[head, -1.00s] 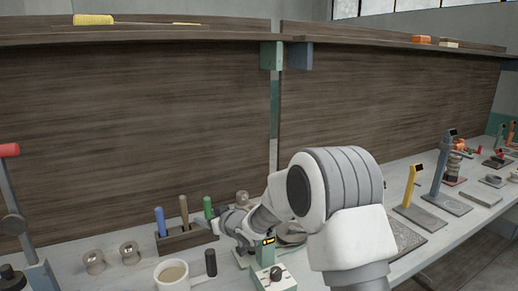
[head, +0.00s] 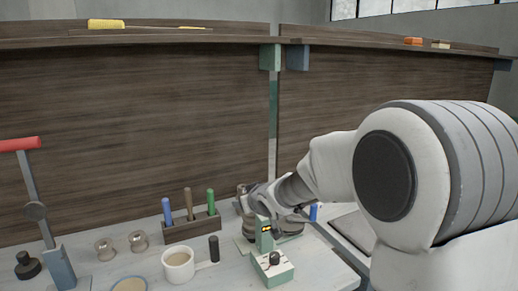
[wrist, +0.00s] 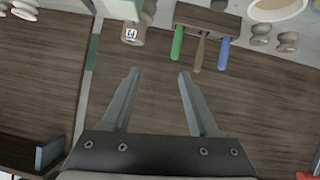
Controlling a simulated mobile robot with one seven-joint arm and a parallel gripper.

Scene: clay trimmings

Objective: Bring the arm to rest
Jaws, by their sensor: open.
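My gripper (wrist: 159,75) is open and empty in the wrist view, its two fingers apart in front of the dark wood back panel (wrist: 210,110). Nothing lies between the fingers. In the head view my arm reaches in from the right and its far end is over the bench, near a small green device (head: 272,266). The fingers are hard to make out there.
A wooden rack (head: 195,227) holds blue, brown and green handled tools. A mug (head: 178,265), spools (head: 105,249) and a red-handled stand (head: 35,190) are on the bench to the left. A shelf (head: 180,40) runs above the panel.

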